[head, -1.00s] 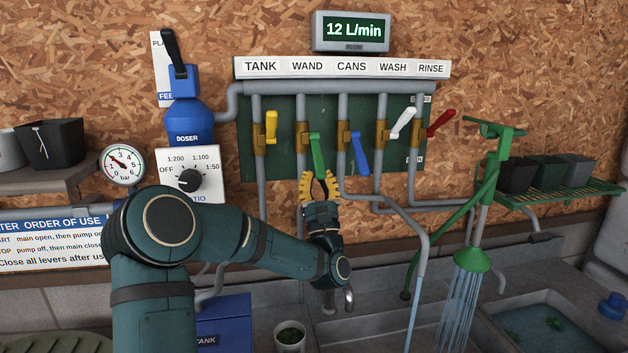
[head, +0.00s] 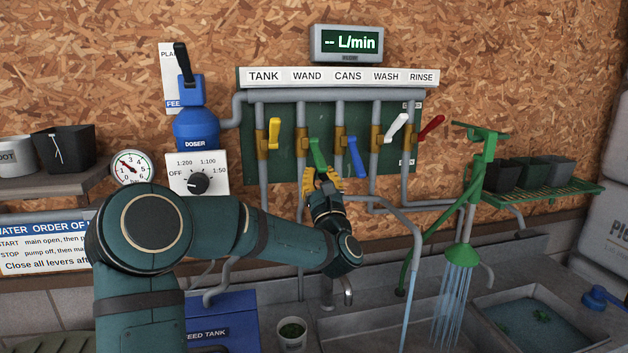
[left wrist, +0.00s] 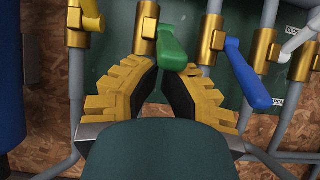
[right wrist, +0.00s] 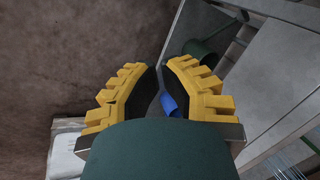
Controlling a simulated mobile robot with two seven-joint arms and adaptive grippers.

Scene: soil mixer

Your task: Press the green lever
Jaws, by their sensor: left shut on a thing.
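The green lever (head: 318,152) hangs down from the brass valve on the pipe under the WAND label, tilted slightly right. My left gripper (head: 322,178) is at its lower end, with the yellow fingers on either side. In the left wrist view, the green lever (left wrist: 173,48) has its tip between the fingertips (left wrist: 166,70), and the gripper is shut on it. My right gripper is not seen in the head view. In the right wrist view, its fingertips (right wrist: 160,68) stand apart with nothing clearly held; a blue object (right wrist: 168,104) shows beyond them.
A yellow lever (head: 274,133) is to the left; blue (head: 354,156), white (head: 397,127) and red (head: 431,128) levers are to the right. The flow display (head: 350,43) reads "-- L/min". The sprayer (head: 459,255) runs beside the water basin (head: 535,315).

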